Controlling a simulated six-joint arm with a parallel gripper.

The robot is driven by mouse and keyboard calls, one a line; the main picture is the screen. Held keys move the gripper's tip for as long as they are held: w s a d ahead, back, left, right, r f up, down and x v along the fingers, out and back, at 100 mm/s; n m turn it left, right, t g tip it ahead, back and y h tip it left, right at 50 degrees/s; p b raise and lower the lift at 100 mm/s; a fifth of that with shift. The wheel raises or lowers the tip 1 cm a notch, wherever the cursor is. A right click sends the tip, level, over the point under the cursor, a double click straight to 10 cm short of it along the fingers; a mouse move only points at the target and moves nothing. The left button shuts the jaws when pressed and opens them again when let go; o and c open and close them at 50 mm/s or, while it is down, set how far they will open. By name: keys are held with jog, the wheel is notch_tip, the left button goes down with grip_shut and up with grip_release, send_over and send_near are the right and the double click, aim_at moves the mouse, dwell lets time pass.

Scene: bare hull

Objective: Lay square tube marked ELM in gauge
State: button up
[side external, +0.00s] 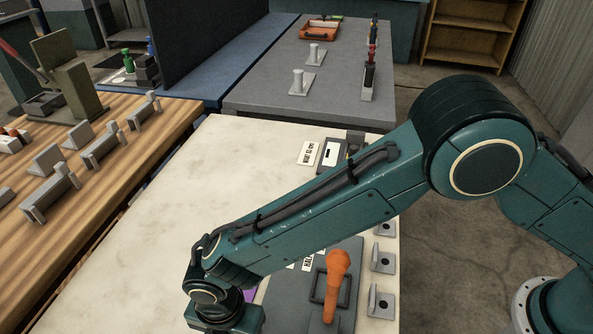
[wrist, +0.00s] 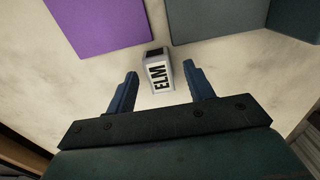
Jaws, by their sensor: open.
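The square tube marked ELM (wrist: 158,76) is pale with a dark open end and a white label. In the wrist view it lies on the pale worktop ahead of my gripper (wrist: 161,70), between the lines of the two fingers. The fingers are apart, with a gap on both sides of the tube; I cannot tell their height above it. In the side view my gripper (side external: 225,318) is low at the bottom edge, its fingers out of frame and the tube not visible. A grey plate with an orange-handled clamp (side external: 337,275) may be the gauge; I cannot tell.
A purple sheet (wrist: 95,22) and a dark grey plate edge (wrist: 210,20) lie beyond the tube. Small grey angle brackets (side external: 382,300) line the worktop's right side. A labelled card (side external: 308,153) lies at the back. The worktop's left part (side external: 190,190) is bare.

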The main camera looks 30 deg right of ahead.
jog(key=c, duration=1.1)
jog(key=shift+r, duration=0.1)
jog(key=shift+c, duration=0.2)
notch_tip(320, 180, up, 20)
dwell(0.5)
